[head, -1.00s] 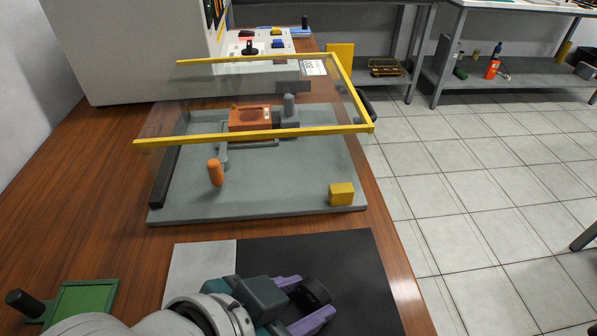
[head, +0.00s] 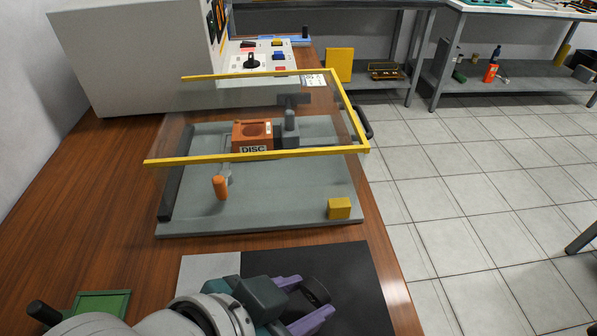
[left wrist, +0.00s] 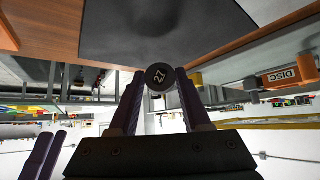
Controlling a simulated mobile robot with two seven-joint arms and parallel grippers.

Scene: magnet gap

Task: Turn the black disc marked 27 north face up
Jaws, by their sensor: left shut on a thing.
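My left gripper (head: 308,305) is shut on the black disc (head: 314,291), above the dark mat near the front of the bench. In the left wrist view the disc (left wrist: 159,76) sits between the purple fingertips, its round face with the white number 27 turned to that camera. No north mark can be made out. Two purple bars (left wrist: 45,154) at the lower left of the wrist view look like my right gripper's fingers; its jaw state is unclear. My right gripper is not in the head view.
A clear cover with a yellow frame (head: 250,156) stands over a grey base plate (head: 270,218), with an orange block labelled DISC (head: 252,136), an orange peg (head: 220,187) and a yellow block (head: 339,208). A dark mat (head: 370,290) and green tray (head: 103,304) lie in front.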

